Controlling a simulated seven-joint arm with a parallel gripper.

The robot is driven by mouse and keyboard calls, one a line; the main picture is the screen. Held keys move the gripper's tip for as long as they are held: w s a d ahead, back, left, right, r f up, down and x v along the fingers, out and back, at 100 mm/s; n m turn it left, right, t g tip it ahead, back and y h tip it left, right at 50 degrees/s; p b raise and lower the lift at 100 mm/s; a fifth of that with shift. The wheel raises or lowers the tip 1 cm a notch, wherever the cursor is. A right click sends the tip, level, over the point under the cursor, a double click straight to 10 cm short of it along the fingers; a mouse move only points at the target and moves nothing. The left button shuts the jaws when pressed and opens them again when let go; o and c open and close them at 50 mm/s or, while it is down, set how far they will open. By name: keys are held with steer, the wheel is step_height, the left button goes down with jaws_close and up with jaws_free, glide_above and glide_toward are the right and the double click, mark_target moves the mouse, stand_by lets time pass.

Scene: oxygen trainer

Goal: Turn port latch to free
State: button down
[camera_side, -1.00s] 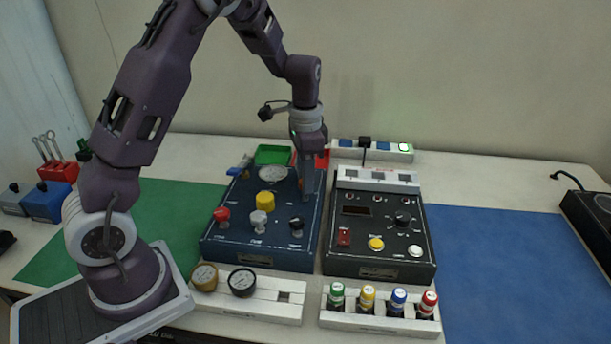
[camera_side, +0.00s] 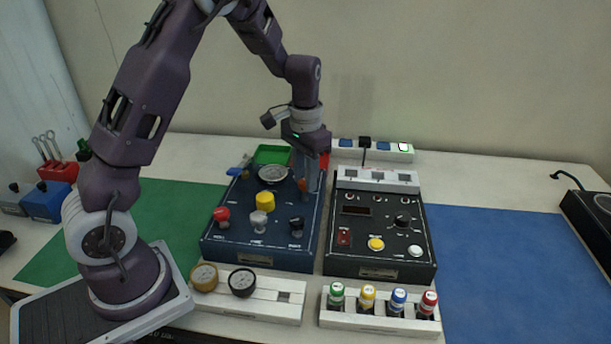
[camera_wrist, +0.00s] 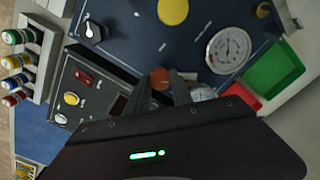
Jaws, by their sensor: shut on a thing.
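The blue trainer panel (camera_side: 225,240) carries a yellow knob (camera_side: 265,201), a dial gauge (camera_side: 273,174) and several small knobs. My gripper (camera_side: 306,186) points down at the panel's back right. Its fingers are shut on a small copper-brown knob (camera_side: 301,185), which I take to be the port latch. In the wrist view the rounded copper top (camera_wrist: 159,77) shows at the tips of my gripper (camera_wrist: 168,88). The fingers hide most of the latch, and I cannot read its label or its exact angle.
A black panel (camera_side: 345,262) with a red switch and a yellow button stands close on the right. The green tray (camera_side: 272,153) and a red tray (camera_wrist: 243,98) lie behind. A rack of capped bottles (camera_side: 345,321) stands in front. The blue mat (camera_side: 520,265) is clear.

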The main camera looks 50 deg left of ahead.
steer(key=n, duration=0.5)
steer(key=shift+n, duration=2.4)
steer(key=c, duration=1.1)
jaws_free()
